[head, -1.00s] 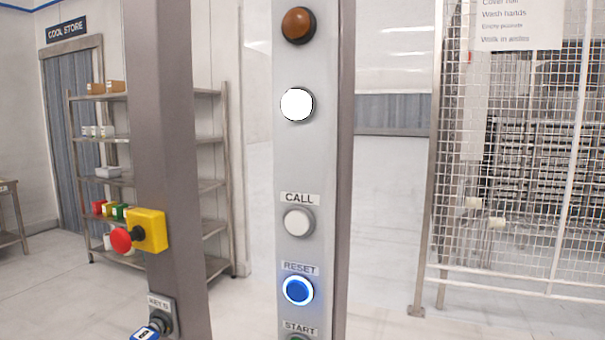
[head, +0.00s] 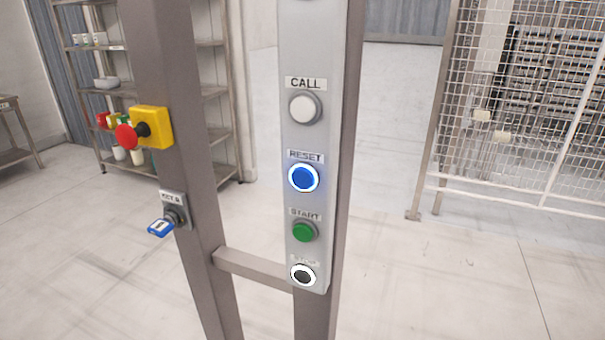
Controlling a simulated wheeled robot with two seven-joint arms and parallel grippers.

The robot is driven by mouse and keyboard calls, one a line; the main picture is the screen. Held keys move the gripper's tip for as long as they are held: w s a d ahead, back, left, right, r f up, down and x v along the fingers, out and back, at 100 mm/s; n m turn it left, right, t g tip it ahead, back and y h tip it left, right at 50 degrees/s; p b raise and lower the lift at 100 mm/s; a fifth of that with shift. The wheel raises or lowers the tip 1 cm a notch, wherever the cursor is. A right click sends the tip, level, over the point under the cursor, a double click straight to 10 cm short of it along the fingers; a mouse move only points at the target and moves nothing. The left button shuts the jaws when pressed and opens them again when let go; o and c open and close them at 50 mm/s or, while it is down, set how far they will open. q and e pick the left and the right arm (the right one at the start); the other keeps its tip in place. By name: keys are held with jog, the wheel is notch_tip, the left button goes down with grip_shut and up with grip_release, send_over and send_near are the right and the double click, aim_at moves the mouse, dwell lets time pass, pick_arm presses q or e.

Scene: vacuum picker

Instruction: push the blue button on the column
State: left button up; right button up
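The blue button (head: 303,178) sits on the grey button panel of the column (head: 316,130), under a RESET label, with a lit white-blue ring around it. A white button (head: 305,108) labelled CALL is above it. A green button (head: 304,232) labelled START is below it. A dark button (head: 303,275) with a lit white ring is at the panel's bottom; its label is hard to read. Neither of my grippers shows in the head view.
A second post on the left carries a red mushroom button on a yellow box (head: 152,127) and a key switch with a blue-tagged key (head: 162,227). A crossbar (head: 252,268) joins the posts. Shelves (head: 205,135) stand behind; a mesh fence (head: 490,130) stands right. Floor at right is clear.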

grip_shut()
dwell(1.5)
